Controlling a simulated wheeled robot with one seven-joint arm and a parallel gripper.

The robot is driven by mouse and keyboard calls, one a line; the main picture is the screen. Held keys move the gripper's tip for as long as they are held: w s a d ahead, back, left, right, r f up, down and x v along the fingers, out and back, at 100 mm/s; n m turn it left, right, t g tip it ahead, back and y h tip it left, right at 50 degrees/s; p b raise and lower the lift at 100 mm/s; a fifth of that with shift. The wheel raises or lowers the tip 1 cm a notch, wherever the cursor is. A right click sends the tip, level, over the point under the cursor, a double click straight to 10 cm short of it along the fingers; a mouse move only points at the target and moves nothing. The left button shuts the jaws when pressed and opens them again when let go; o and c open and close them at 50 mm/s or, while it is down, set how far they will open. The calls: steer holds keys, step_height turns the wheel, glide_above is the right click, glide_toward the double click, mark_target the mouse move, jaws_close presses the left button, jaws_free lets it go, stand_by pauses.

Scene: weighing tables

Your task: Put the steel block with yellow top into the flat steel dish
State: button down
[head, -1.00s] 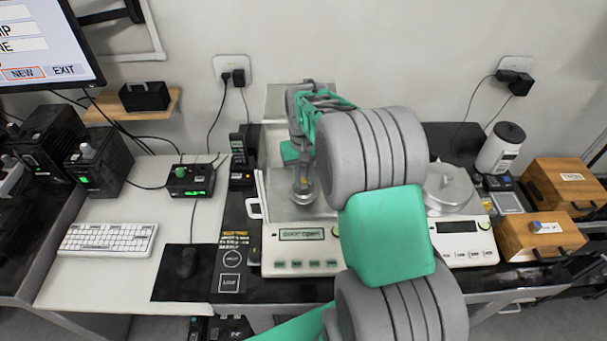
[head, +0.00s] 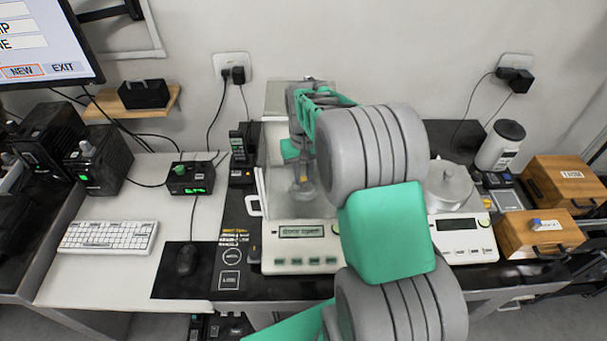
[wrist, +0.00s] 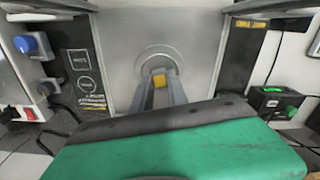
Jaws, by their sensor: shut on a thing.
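The steel block with yellow top (wrist: 159,81) is between the two fingertips of my gripper (wrist: 160,90) in the wrist view, and the gripper is shut on it. Beyond the fingertips is a round, ringed steel shape (wrist: 157,53), which looks like the flat steel dish on the left balance. The block lies over or close to the near part of this round shape; I cannot tell whether it touches it. In the head view my gripper (head: 303,182) points down inside the left balance, and the block and dish are too small to tell apart.
The left balance (head: 300,260) has clear walls around my gripper, and its display seems to read door open. A second balance (head: 462,240) with a round metal lid stands at right. Wooden boxes (head: 535,235) stand farther right. A keyboard (head: 108,237) lies left.

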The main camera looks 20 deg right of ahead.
steer(key=shift+f, duration=0.1)
steer(key=shift+f+b, duration=0.3)
steer(key=shift+f, duration=0.05)
stand_by(0.4)
steer(key=c, duration=1.2)
jaws_free()
